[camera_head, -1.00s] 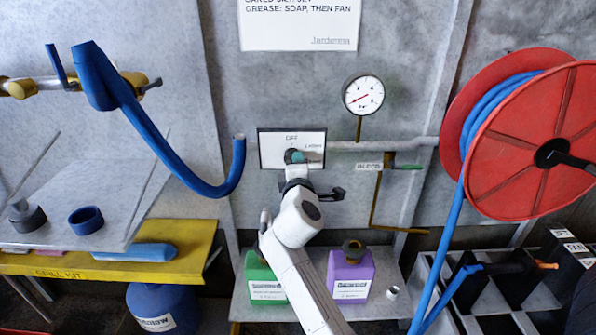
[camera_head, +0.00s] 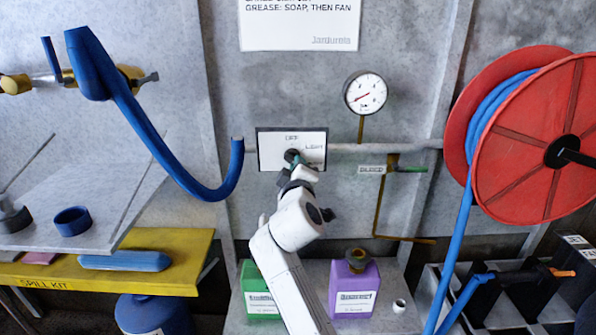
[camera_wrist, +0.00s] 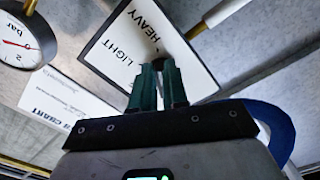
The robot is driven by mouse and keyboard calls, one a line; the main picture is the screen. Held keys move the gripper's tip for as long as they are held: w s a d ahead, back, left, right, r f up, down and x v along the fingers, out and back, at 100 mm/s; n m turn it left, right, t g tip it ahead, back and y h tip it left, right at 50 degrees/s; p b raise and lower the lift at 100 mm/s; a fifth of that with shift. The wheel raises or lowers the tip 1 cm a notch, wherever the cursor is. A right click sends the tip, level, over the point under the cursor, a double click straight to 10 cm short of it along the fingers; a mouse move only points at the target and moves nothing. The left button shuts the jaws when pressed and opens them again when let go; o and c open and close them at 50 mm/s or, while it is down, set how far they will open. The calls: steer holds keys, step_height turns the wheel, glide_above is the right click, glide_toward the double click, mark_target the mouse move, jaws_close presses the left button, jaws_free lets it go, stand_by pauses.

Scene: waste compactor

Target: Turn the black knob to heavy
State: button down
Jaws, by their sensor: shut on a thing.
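A white dial plate (camera_head: 266,150) is on the grey wall in the middle of the head view, with OFF and LIGHT readable. In the wrist view the tilted plate (camera_wrist: 118,32) shows LIGHT and HEAVY. The black knob (camera_wrist: 164,60) is mostly hidden between the fingers; its pointer direction cannot be told. My gripper (camera_wrist: 158,72), with green fingers, is shut on the knob at the plate. It also shows in the head view (camera_head: 293,157), where my wrist covers the plate's lower part.
A pipe with a pressure gauge (camera_head: 365,93) and a green-handled bleed valve (camera_head: 409,169) is to the right. A blue hose (camera_head: 178,160) hangs at left, and a red hose reel (camera_head: 530,135) is at far right. Green (camera_head: 257,275) and purple (camera_head: 353,285) bottles stand below.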

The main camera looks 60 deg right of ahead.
steer(key=shift+f, duration=0.15)
steer(key=c, duration=1.1)
jaws_free()
steer(key=shift+c, duration=0.2)
steer(key=v, duration=1.1)
steer(key=shift+d, duration=0.1)
